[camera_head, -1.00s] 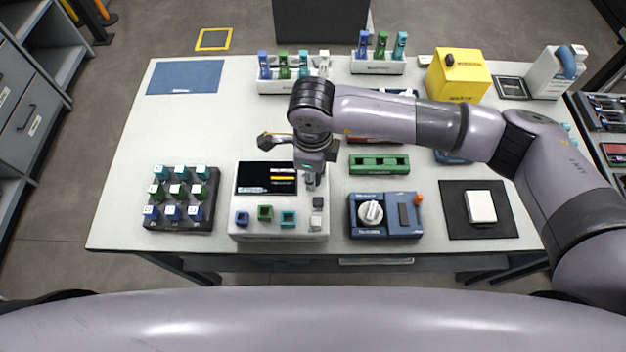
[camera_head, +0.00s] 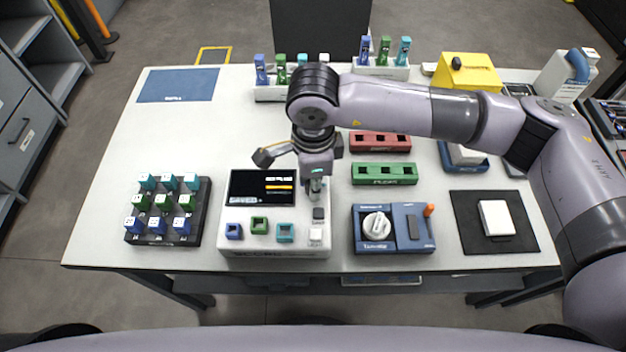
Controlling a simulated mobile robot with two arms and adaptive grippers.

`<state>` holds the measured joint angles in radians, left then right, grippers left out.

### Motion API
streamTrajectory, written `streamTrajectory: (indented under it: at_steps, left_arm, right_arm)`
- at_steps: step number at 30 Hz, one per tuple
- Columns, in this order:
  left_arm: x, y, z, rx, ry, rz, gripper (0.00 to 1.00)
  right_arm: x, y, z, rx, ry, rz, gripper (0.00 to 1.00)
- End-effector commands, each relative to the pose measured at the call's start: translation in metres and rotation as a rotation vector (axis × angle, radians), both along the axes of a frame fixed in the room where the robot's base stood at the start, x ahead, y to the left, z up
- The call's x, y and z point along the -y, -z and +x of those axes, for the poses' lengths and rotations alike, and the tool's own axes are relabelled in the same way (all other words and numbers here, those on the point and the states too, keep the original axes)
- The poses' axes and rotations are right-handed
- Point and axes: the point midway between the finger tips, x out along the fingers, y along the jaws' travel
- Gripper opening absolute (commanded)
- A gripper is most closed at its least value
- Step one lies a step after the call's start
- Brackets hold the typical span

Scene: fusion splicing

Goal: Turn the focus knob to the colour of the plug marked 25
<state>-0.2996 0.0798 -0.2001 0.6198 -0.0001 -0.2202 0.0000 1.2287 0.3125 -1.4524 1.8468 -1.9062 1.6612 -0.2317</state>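A blue unit (camera_head: 394,247) with a round white knob (camera_head: 376,226) stands at the front, right of centre. A black rack (camera_head: 166,238) at the left holds small cube plugs in teal, green and blue rows; their markings are too small to read surely. A white console (camera_head: 275,252) with a dark screen (camera_head: 262,187) stands between them. Its front has blue, green and teal square sockets, and dark and white buttons (camera_head: 318,213). My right gripper (camera_head: 316,189) points down over the console, right of the screen. Its fingertips look together and empty. My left gripper is out of view.
Green (camera_head: 384,181) and red (camera_head: 380,150) slotted blocks lie behind the blue unit. White holders with coloured connectors and a yellow box (camera_head: 466,72) stand at the back. A black mat (camera_head: 520,236) with a white block lies at the right.

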Motion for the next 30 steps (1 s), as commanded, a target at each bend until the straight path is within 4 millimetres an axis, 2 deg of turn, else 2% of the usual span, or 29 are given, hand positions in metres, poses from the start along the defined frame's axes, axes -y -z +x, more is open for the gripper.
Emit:
streamTrajectory:
  at_steps: [5,6,9,20,23,30]
  left_arm:
    - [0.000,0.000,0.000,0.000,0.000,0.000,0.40]
    - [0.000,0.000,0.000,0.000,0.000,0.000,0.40]
    - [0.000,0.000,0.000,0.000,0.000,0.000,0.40]
    - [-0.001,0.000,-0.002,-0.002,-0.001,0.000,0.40]
    - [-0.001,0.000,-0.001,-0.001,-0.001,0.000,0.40]
    - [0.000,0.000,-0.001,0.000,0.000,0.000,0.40]
  right_arm:
    - [0.000,-0.002,0.001,0.005,0.002,0.003,0.00]
    - [0.000,-0.002,0.002,0.005,0.002,0.003,0.28]
    - [0.000,-0.002,0.001,0.004,0.002,0.003,0.35]
    - [0.000,-0.004,0.001,0.002,0.002,0.001,0.35]
    - [0.000,-0.015,0.001,0.004,0.002,0.001,0.35]
    - [0.000,-0.066,0.000,0.008,0.001,0.002,0.35]
